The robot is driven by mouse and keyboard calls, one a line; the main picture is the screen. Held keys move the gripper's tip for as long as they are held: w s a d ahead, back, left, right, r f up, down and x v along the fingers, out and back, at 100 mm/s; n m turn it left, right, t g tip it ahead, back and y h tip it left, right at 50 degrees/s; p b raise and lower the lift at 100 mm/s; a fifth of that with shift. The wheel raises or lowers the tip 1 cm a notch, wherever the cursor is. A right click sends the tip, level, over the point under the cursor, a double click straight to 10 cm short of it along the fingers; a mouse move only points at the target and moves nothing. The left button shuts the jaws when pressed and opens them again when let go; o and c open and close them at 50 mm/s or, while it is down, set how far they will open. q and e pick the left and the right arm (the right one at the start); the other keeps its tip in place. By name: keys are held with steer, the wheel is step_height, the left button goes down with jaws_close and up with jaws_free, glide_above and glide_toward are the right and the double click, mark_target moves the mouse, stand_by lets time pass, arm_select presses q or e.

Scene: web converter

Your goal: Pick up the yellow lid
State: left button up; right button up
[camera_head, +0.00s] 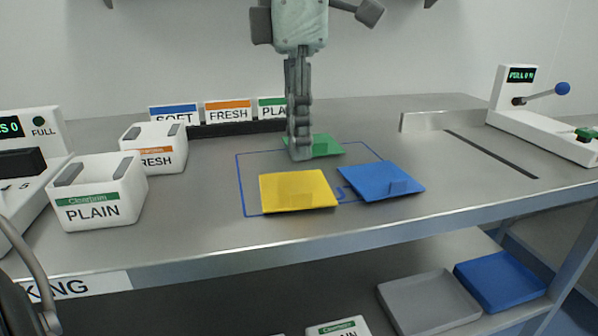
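The yellow lid (285,183) is a flat square lying on the steel table, at the front of a blue outlined area. A slightly darker patch near its front edge looks like a tab. My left gripper (300,155) points straight down from the top of the view. Its fingertips appear just behind the yellow lid and in front of part of the green lid (328,146). The fingers are seen edge-on and overlap, so their opening is hidden. Nothing is visible between them. My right gripper is not in view.
A blue lid (375,180) lies close right of the yellow one. White tubs, PLAIN (105,214) and FRESH (172,158), stand at left. A white lever device (540,118) is at right. Grey (425,300) and blue (500,280) trays lie on the lower shelf.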

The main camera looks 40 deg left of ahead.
mark_target(294, 187)
arm_select(q)
steer(key=shift+w+a+f, duration=0.1)
steer(key=shift+a, duration=0.05)
steer(key=shift+f, duration=0.3)
steer(key=f, duration=0.7)
steer(key=shift+s+a, duration=0.1)
steer(key=shift+s, duration=0.2)
steer(key=shift+r, duration=0.1)
steer(key=shift+c, duration=0.4)
jaws_close()
steer(key=shift+r, duration=0.1)
